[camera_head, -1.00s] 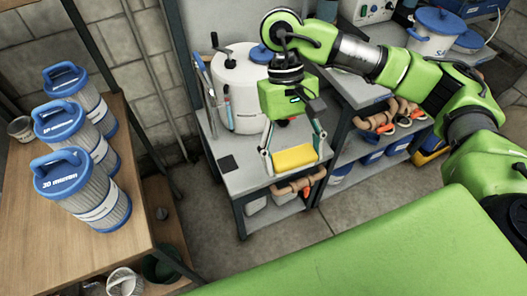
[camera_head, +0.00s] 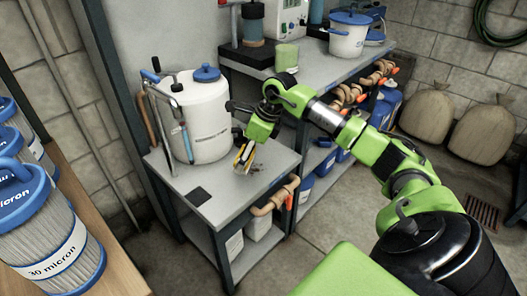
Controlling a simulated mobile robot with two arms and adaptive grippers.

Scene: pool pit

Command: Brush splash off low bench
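The low bench (camera_head: 222,214) has a grey top and dark legs and stands in the middle of the view. My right arm comes in from the right, and its green gripper (camera_head: 243,155) is low over the back right part of the bench top. A yellow block (camera_head: 247,154) shows between its fingers, seen nearly edge-on, and appears held. I cannot tell whether it touches the top. A small brownish patch (camera_head: 257,169) shows on the bench beside it; I cannot tell if it is splash. My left gripper is not in view.
A white tank (camera_head: 206,118) with a blue cap stands on the bench's back left, beside a lever pump. A small dark square (camera_head: 198,196) lies near the front left. A higher bench (camera_head: 330,75) with pipes stands behind. Filter cartridges (camera_head: 55,245) stand at left.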

